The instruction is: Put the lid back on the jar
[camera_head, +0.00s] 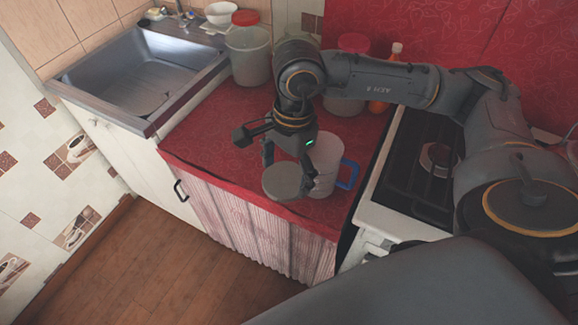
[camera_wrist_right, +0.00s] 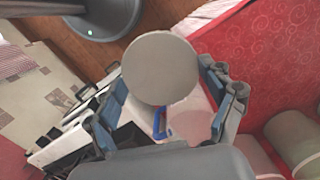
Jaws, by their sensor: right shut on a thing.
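A round grey lid (camera_head: 285,182) is held by my right gripper (camera_head: 287,168), which is shut on it. In the right wrist view the lid (camera_wrist_right: 160,68) shows as a flat disc between the two fingers (camera_wrist_right: 160,100). A pale jar-like container (camera_head: 327,168) with a blue handle stands on the red counter, just right of the lid and partly behind the gripper. The lid is beside the container in the head view, not over its top. My left gripper is out of view.
The red oilcloth counter (camera_head: 215,125) is clear left of the gripper. Behind stand a red-lidded tub (camera_head: 249,55), another red-lidded container (camera_head: 353,43) and an orange bottle (camera_head: 378,106). A sink (camera_head: 135,85) lies left, a stove (camera_head: 415,165) right. The counter's front edge is close.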

